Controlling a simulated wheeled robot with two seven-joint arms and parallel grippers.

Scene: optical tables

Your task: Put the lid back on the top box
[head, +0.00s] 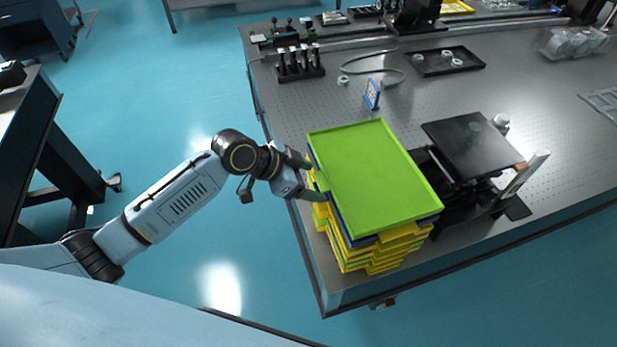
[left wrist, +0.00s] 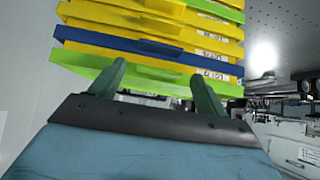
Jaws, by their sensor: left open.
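A flat green lid (head: 365,175) with a raised rim lies on top of a stack of yellow boxes (head: 352,252) at the table's near left corner. A blue layer (head: 432,219) shows just under it. My left gripper (head: 306,177) is open at the left side of the stack, at the height of the lid. In the left wrist view its two green fingers (left wrist: 157,72) stand apart in front of the green layer (left wrist: 82,65), with the blue layer (left wrist: 85,38) beyond. Whether the fingers touch the lid cannot be told. My right gripper is out of view.
A black platform device (head: 470,147) stands close to the right of the stack. A small blue-framed sign (head: 372,94) stands behind it. A black tray (head: 444,60) and a rack (head: 299,65) are farther back.

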